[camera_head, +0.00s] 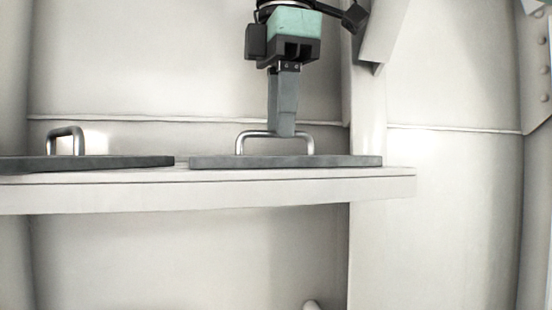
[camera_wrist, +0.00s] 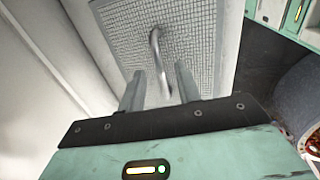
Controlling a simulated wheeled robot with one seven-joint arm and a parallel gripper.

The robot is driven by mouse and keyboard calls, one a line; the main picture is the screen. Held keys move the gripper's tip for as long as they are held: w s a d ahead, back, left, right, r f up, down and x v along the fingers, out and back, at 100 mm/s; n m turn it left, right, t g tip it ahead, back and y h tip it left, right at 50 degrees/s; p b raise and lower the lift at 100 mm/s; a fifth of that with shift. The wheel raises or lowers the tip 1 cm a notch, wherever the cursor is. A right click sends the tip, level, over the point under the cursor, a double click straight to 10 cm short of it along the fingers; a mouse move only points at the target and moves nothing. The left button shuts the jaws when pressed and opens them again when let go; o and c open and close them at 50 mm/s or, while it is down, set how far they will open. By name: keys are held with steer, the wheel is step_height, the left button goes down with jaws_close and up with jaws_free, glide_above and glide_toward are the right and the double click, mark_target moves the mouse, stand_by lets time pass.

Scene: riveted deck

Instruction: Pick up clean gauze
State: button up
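A flat grey panel (camera_head: 350,161) with a metal bow handle (camera_head: 309,143) lies on the pale shelf. In the wrist view its face (camera_wrist: 205,35) is a fine, light-grey mesh in a plain border, without visible dirt; it looks like the gauze. My gripper (camera_head: 284,134) points straight down at the handle's top bar. In the wrist view my gripper (camera_wrist: 160,72) has its two fingers apart, with the handle (camera_wrist: 156,45) running between them and gaps on both sides. A second grey panel (camera_head: 110,162) with a similar handle (camera_head: 79,140) lies to the left; its face is hidden.
The shelf (camera_head: 390,180) ends just right of the near panel. A narrow gap parts the two panels. A pale wall (camera_head: 180,60) stands behind, with an upright post (camera_head: 367,130) at the right. A dark round container (camera_wrist: 303,100) shows at the wrist view's right edge.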

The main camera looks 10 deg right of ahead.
steer(key=shift+w+f, duration=0.1)
steer(key=shift+f, duration=0.55)
steer(key=shift+c, duration=0.2)
jaws_close()
steer(key=shift+r, duration=0.2)
